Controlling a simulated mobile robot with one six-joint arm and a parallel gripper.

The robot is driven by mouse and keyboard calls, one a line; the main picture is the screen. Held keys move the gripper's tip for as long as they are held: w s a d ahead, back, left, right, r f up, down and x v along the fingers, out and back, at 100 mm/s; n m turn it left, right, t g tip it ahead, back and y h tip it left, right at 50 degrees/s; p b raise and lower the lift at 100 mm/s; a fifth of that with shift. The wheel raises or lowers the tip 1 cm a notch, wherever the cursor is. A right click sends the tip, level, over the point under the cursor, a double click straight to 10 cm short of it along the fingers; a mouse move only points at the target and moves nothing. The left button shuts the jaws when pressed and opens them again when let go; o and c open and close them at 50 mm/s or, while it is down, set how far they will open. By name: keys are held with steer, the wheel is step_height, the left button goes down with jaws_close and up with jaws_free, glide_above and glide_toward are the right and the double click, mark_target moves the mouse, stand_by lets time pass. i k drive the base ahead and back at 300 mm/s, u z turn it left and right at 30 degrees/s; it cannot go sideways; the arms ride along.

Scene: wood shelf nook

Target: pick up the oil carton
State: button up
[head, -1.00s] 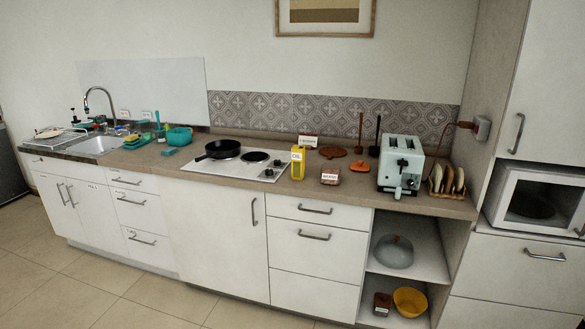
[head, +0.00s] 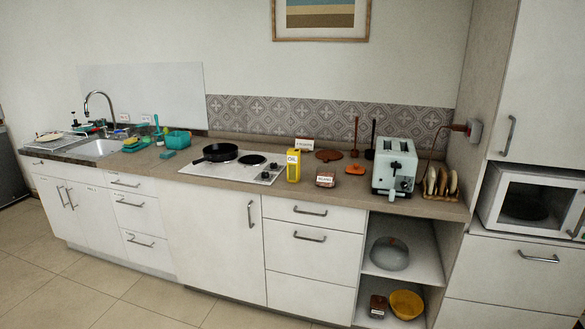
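The oil carton (head: 293,166) is a small yellow upright box with a white label reading "OIL". It stands on the countertop (head: 230,192) just right of the cooktop, near the middle of the head view. Its front and top show and nothing covers it. My gripper is not in view.
Left of the carton are the cooktop (head: 265,176) and a black pan (head: 220,152). A small sign (head: 304,144) stands behind. The floor (head: 70,285) in front is clear.

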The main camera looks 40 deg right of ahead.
mark_target(294, 155)
steer(key=z, duration=0.05)
steer(key=i, duration=0.95)
steer(key=u, duration=0.05)
